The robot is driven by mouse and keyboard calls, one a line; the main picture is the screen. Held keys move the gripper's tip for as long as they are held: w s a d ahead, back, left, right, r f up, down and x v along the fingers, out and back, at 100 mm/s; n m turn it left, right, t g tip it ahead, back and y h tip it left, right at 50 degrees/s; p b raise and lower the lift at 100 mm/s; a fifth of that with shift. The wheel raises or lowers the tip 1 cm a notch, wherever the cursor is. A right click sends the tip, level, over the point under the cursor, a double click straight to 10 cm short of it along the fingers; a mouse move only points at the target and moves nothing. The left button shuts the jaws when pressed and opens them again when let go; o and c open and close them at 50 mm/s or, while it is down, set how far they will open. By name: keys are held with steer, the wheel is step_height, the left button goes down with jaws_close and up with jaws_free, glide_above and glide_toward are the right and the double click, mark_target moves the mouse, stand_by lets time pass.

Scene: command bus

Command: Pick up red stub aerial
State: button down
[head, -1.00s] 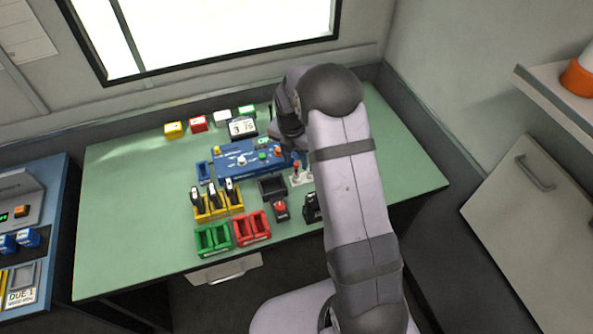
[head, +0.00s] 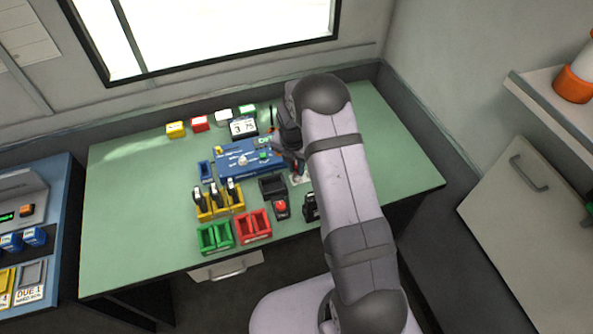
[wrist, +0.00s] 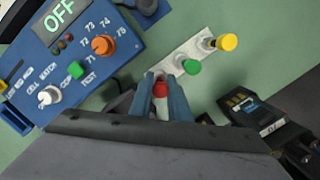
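The red stub aerial (wrist: 161,88) shows in the wrist view between the two fingers of my gripper (wrist: 161,84), at the near end of a white rack (wrist: 175,57). The fingers stand on either side of its red top. I cannot tell whether they press on it or leave a small gap. Its lower part is hidden. A green-topped aerial (wrist: 192,67) and a yellow-topped one (wrist: 226,42) stand along the same rack. In the head view my gripper (head: 298,164) is low over the rack (head: 300,180) and hides the red aerial.
A blue control box (head: 238,160) with knobs stands left of the rack. A black tray (head: 272,187), a red button unit (head: 281,208) and black radios (head: 311,205) are close by. Yellow, green (head: 215,238) and red holders (head: 253,226) stand further left. The green table's left side is clear.

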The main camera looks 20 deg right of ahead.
steer(key=shift+r, duration=0.15)
step_height(320, 180, up, 10)
steer(key=b, duration=0.3)
stand_by(0.5)
stand_by(0.8)
